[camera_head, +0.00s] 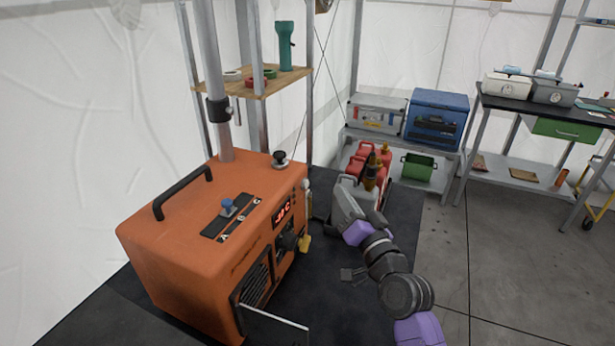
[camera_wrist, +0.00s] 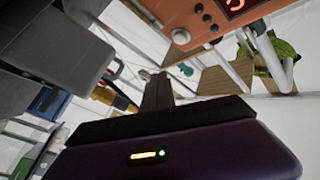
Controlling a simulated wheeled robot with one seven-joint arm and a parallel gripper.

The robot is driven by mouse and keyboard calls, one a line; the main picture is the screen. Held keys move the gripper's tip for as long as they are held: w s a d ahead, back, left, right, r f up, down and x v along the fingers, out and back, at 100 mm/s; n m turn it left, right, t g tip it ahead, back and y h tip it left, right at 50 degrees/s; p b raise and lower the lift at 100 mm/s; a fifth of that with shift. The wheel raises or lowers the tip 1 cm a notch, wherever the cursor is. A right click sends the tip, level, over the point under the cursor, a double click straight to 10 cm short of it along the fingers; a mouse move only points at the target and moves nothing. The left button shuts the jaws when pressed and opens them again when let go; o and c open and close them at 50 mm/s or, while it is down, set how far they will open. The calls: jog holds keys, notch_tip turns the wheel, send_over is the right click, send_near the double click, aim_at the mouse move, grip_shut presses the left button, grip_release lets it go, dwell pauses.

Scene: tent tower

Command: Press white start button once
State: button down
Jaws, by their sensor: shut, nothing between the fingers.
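An orange generator (camera_head: 215,235) stands on a dark mat at the left. In the wrist view, its orange panel (camera_wrist: 200,22) shows a red-lit display, small dark knobs and a small pale round button (camera_wrist: 180,36), which looks like the white start button. I cannot clearly pick this button out in the head view. My gripper (camera_wrist: 157,76) is shut and empty, in front of the panel and apart from it. In the head view, my purple wrist is to the right of the generator's front, and my fingertips are hard to make out.
A grey jerrycan (camera_head: 345,203) and red cans (camera_head: 366,163) stand close behind my wrist. A blue case (camera_head: 435,119) and a grey toolbox (camera_head: 377,112) sit on a rack at the back. A black-topped workbench (camera_head: 545,107) is at the right. The grey floor (camera_head: 500,280) is clear.

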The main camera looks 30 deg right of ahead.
aim_at(306, 184)
jog(key=shift+w+a+p, duration=0.7)
jog(key=shift+w+p, duration=0.3)
jog(key=shift+w, duration=0.05)
jog(key=shift+w+a+p, duration=0.7)
jog(key=shift+w+p, duration=0.3)
jog(key=shift+w, duration=0.05)
jog(key=shift+w, duration=0.1)
dwell(0.5)
jog(key=shift+w+a+p, duration=0.2)
jog(key=shift+w+p, duration=0.05)
jog(key=shift+p, duration=0.25)
